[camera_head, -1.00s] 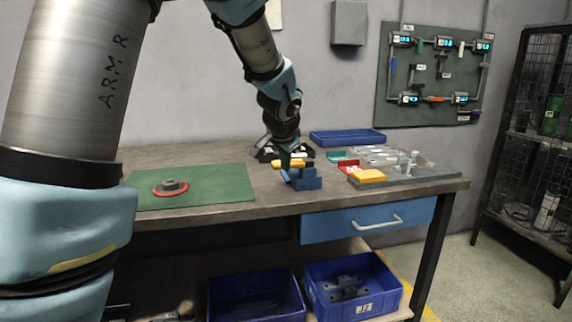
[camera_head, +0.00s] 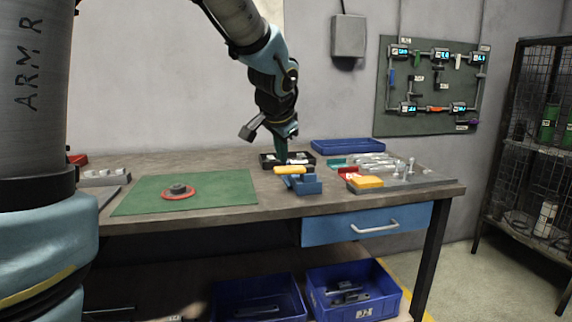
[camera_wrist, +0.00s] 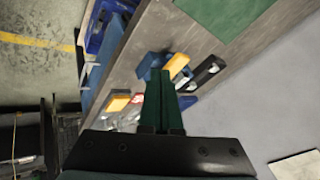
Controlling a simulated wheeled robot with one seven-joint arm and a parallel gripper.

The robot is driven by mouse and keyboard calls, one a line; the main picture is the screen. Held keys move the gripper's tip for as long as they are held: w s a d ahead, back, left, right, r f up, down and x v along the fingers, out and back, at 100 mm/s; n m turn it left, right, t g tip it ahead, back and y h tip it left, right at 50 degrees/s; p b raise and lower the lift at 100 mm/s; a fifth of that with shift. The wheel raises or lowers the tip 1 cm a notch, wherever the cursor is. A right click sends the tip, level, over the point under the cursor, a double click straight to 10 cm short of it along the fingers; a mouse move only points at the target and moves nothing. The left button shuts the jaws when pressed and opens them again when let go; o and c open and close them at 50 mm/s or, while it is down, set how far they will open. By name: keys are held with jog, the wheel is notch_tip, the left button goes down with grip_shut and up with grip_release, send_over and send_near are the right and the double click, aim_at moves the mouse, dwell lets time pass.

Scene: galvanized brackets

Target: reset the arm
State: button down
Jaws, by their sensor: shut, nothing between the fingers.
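My gripper (camera_head: 283,158) hangs above the workbench (camera_head: 225,212), its green fingers pointing down. In the wrist view the two fingers (camera_wrist: 161,88) lie together, with nothing between them. Below and just in front of the gripper in the head view, a yellow-handled tool (camera_head: 291,170) rests on a blue holder (camera_head: 304,187). The fingers are above and behind this holder, and I see no contact.
A green mat (camera_head: 225,190) with a red ring and grey part (camera_head: 178,191) lies left. A black tray (camera_head: 268,164), blue tray (camera_head: 347,146) and yellow block (camera_head: 368,183) stand nearby. Blue bins (camera_head: 393,303) sit below.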

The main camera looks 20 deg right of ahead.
jog(key=s+a+f+n+g+y+p, duration=0.1)
jog(key=a+f+n+p, duration=0.15)
jog(key=a, duration=0.65)
jog(key=s+a+f+n+g+y+p, duration=0.15)
jog(key=a+n, duration=0.25)
jog(key=a, duration=0.4)
jog(key=s+a+f+n+g+p, duration=0.2)
jog(key=s+a+f+n+p, duration=0.2)
jog(key=s+a, duration=0.5)
jog(key=a+n, duration=0.2)
jog(key=a, duration=0.1)
jog(key=shift+s+f+g, duration=0.15)
jog(key=shift+s+g, duration=0.2)
jog(key=c, duration=1.5)
grip_release()
